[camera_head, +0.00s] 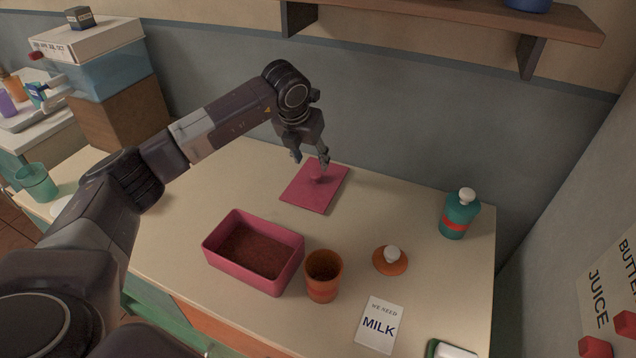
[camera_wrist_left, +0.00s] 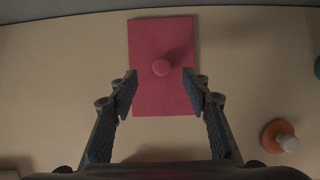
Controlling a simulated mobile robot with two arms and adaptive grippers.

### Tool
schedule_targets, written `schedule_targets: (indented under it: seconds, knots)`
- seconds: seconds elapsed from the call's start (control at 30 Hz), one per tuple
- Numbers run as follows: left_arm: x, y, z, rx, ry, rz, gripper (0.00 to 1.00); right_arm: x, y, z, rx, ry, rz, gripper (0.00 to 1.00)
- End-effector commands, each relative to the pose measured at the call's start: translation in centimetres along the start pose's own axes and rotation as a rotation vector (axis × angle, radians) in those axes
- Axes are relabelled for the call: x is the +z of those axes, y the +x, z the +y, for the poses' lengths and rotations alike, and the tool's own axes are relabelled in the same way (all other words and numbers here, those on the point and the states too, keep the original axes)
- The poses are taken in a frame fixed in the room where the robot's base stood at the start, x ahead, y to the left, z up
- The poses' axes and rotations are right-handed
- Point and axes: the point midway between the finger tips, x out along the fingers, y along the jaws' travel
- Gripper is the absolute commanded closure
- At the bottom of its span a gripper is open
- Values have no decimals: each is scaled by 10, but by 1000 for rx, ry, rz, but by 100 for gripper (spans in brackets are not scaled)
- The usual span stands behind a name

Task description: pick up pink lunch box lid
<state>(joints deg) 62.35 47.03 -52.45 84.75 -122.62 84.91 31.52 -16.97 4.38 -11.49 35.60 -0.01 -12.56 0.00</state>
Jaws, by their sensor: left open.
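The open pink lunch box (camera_head: 254,253) stands in front of the lid, with a dark reddish inside. My right gripper is not in view.
An orange cup (camera_head: 323,276) stands right of the box. An orange lid with a white knob (camera_head: 390,261), a teal bottle (camera_head: 459,214) and a milk note (camera_head: 379,325) are further right. A shelf (camera_head: 450,20) juts from the wall above. The counter around the pink lid is clear.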

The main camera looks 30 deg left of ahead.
Motion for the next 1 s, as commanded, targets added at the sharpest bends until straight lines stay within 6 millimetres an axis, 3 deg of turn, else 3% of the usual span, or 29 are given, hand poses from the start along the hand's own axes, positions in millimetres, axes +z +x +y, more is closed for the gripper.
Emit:
schedule_targets:
  seconds: [0.5,0.77,1.0]
  knots:
    - [-4,65,-3,-6,4,3,56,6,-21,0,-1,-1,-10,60]
    - [-4,69,-3,-6,4,0,56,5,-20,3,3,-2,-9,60]
    - [-4,69,-3,-7,4,0,82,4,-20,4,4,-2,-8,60]
